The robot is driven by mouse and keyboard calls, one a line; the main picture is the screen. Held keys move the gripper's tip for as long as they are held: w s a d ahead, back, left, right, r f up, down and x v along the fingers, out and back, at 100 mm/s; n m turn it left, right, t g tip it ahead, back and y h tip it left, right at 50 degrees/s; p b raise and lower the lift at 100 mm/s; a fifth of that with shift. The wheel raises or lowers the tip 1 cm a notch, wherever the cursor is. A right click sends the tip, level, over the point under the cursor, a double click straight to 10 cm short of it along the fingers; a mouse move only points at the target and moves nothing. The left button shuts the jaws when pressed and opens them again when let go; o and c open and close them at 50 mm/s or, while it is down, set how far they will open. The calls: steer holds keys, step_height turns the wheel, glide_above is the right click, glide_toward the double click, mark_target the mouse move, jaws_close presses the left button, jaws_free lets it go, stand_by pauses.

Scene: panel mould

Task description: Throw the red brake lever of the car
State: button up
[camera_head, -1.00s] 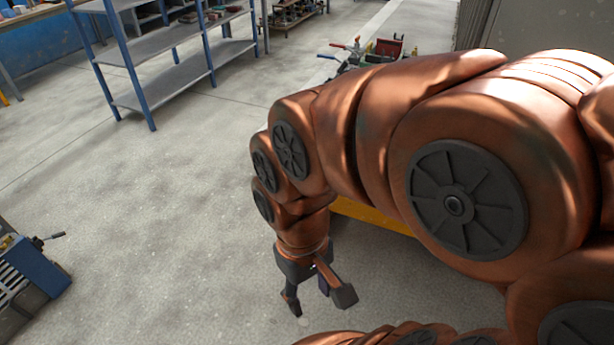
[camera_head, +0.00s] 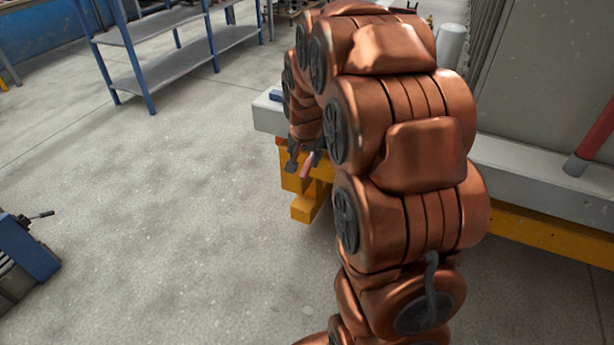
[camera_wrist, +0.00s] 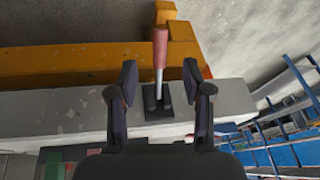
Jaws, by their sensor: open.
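The brake lever (camera_wrist: 160,48) has a red grip on a pale shaft, rising from a black base (camera_wrist: 157,104) on the car's pale grey deck (camera_wrist: 60,116). In the wrist view it lies between the two fingers of my gripper (camera_wrist: 160,70), with a gap on both sides. My gripper is open and holds nothing. In the head view my gripper (camera_head: 304,164) is at the corner of the car's yellow frame (camera_head: 308,205). A small reddish piece of the lever (camera_head: 307,168) shows by the fingers; my arm hides much of the car.
A blue-posted shelf (camera_head: 165,60) stands at the back left. A blue machine (camera_head: 25,255) with a dark handle is at the left edge. A red bar (camera_head: 598,138) rises from the deck at right. The floor left of the car is clear.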

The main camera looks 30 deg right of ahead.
mark_target(308, 164)
steer(key=shift+m, duration=0.4)
steer(key=shift+w+d+f, duration=0.75)
steer(key=shift+w+f, duration=0.05)
steer(key=shift+f, duration=0.7)
steer(key=shift+w+d+f, duration=0.7)
steer(key=shift+w+f, duration=0.15)
steer(key=shift+f, duration=0.7)
steer(key=shift+w+d+f, duration=0.75)
steer(key=shift+w+f, duration=0.05)
steer(key=shift+f, duration=0.7)
jaws_close()
